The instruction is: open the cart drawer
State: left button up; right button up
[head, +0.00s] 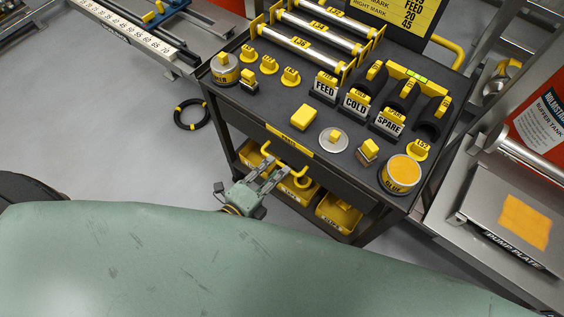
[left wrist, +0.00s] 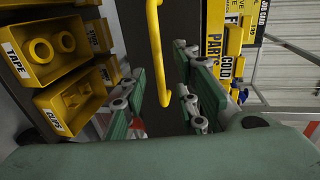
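The dark cart drawer (head: 325,172) sits under the front edge of the cart top and looks shut. Its yellow bar handle (head: 287,162) sticks out from the front, below a yellow label. My left gripper (head: 271,179) is at the handle, its fingers pointing towards the drawer. In the left wrist view the left gripper (left wrist: 162,88) is open, and the yellow handle (left wrist: 158,45) runs between its two spread fingers. I see a gap on each side, so it is not gripped. My right gripper is in neither view.
The cart top (head: 262,106) carries rollers, yellow weights, signs and tins. Yellow bins (head: 338,213) stand on the shelf below the drawer, close to my left gripper. A steel bench with a pump plate (head: 480,208) stands at the right. The floor (head: 110,140) left of the cart is mostly clear.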

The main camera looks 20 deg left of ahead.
aim_at(282, 164)
pick_arm(q)
jog(key=shift+x, duration=2.05)
jog(key=shift+c, duration=0.5)
grip_shut()
